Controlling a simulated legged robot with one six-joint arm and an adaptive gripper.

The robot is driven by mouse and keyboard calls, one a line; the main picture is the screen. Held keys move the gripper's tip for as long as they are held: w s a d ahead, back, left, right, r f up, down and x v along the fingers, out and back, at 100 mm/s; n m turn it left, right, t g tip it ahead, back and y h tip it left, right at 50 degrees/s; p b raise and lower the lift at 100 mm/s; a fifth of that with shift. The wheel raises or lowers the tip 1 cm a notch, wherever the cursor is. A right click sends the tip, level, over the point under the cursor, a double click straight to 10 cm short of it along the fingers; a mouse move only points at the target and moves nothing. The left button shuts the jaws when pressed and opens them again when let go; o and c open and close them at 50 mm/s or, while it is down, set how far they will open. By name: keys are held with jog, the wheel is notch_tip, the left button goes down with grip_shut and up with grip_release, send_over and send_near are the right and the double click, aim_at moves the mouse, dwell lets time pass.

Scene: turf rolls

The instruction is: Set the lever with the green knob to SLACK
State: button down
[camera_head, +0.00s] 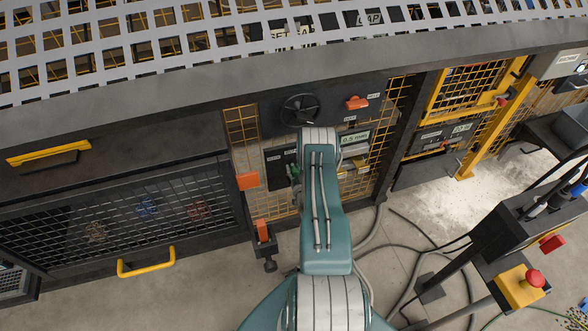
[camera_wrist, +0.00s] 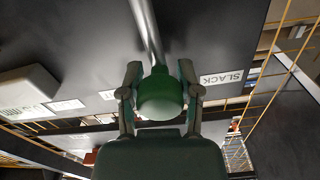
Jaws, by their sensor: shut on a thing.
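The green knob (camera_wrist: 160,95) sits between the two fingers of my gripper (camera_wrist: 160,70) in the wrist view, with a finger against each side. Its grey metal lever rod (camera_wrist: 146,30) runs up from the knob to the top edge of the picture. In the head view my arm covers most of the lever. Only a small green patch (camera_head: 294,172) shows left of the arm, and I cannot tell whether it is the knob.
In the wrist view several pale labels, one of them (camera_wrist: 65,105), lie left of the knob near a light box (camera_wrist: 25,90). In the head view a black handwheel (camera_head: 300,108) and an orange handle (camera_head: 357,102) are above. Yellow mesh (camera_head: 395,100) stands to the right.

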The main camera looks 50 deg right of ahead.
aim_at(279, 166)
jog(key=a+n, duration=0.1)
jog(key=w+a+n, duration=0.1)
jog(key=a+n, duration=0.1)
jog(key=shift+w+f, duration=0.3)
jog(key=shift+w+a+f+n, duration=0.2)
jog(key=shift+a+n, duration=0.1)
jog(key=shift+n, duration=0.2)
jog(key=shift+w+a+f+n, duration=0.15)
jog(key=shift+a+n, duration=0.15)
jog(key=shift+n, duration=0.2)
jog(key=c, duration=0.6)
grip_release()
jog(key=v, duration=1.2)
